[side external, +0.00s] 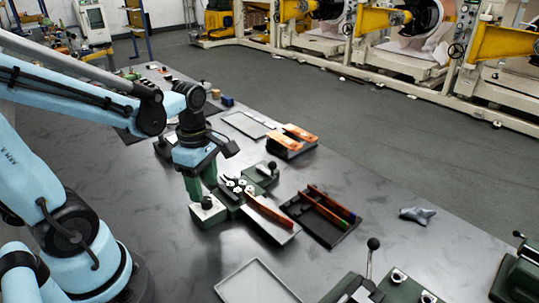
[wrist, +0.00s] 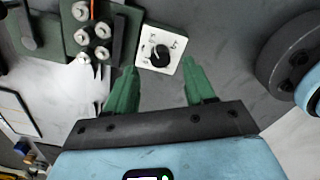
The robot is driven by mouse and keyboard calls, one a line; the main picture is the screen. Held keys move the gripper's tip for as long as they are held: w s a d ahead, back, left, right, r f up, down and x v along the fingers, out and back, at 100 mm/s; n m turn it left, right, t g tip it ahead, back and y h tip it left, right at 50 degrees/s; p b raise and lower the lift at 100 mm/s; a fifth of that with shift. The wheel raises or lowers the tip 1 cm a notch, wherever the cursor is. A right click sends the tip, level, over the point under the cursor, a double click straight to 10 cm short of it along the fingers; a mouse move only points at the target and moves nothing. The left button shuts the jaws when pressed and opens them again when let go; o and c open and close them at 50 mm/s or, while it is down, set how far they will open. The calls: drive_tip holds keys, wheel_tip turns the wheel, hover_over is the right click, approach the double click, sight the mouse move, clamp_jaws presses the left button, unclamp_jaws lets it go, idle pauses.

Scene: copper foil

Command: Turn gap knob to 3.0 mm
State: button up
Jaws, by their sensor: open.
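The gap knob (wrist: 160,55) is a black round knob on a white square dial plate (wrist: 172,40) with markings too small to read. In the side view the small box with the pale top (side external: 207,208) that carries it stands on the table, with the knob partly hidden by my fingers. My gripper (wrist: 160,70) has two green fingers spread apart, one on either side of the dial plate in the wrist view. In the side view my gripper (side external: 200,192) points down just above the box. Nothing is between the fingers except the knob in line of sight; I cannot tell whether they touch it.
A green fixture with several metal rollers (wrist: 95,32) stands beside the box. A black tray with orange-red strips (side external: 325,212) lies to the right, and an empty grey tray (side external: 257,284) lies in front. A crumpled grey cloth (side external: 417,215) lies further right, with bare table around it.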

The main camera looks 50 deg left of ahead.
sight(206, 199)
drive_tip(key=shift+f, duration=1.95)
clamp_jaws()
